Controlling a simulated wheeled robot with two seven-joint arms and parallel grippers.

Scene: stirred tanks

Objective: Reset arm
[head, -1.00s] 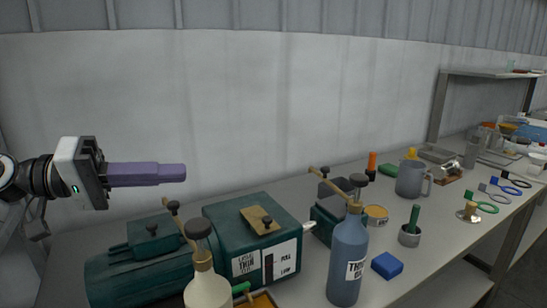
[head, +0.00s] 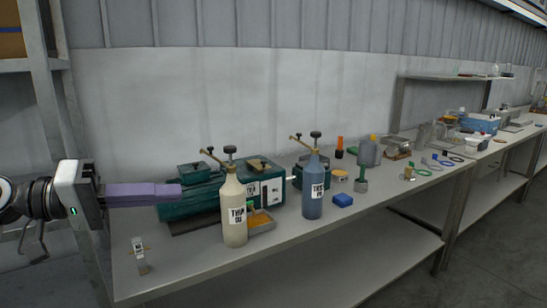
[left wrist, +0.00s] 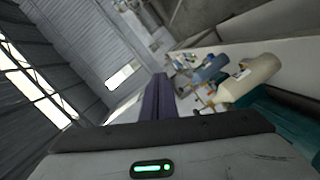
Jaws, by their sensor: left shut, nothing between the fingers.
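My left gripper (head: 180,190) comes in from the left in the head view, with its long purple fingers closed together and nothing between them. It is held level above the left end of the bench, its tips in front of the dark green machine (head: 187,208) in the picture. Whether it touches the machine cannot be told, but no contact shows. In the left wrist view the purple fingers (left wrist: 158,95) also lie together. My right gripper is in neither view.
A cream bottle (head: 234,212) and a blue bottle (head: 313,195) stand on the grey bench (head: 200,262). A small stand (head: 139,256) is at the left end. The front strip of bench is mostly clear.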

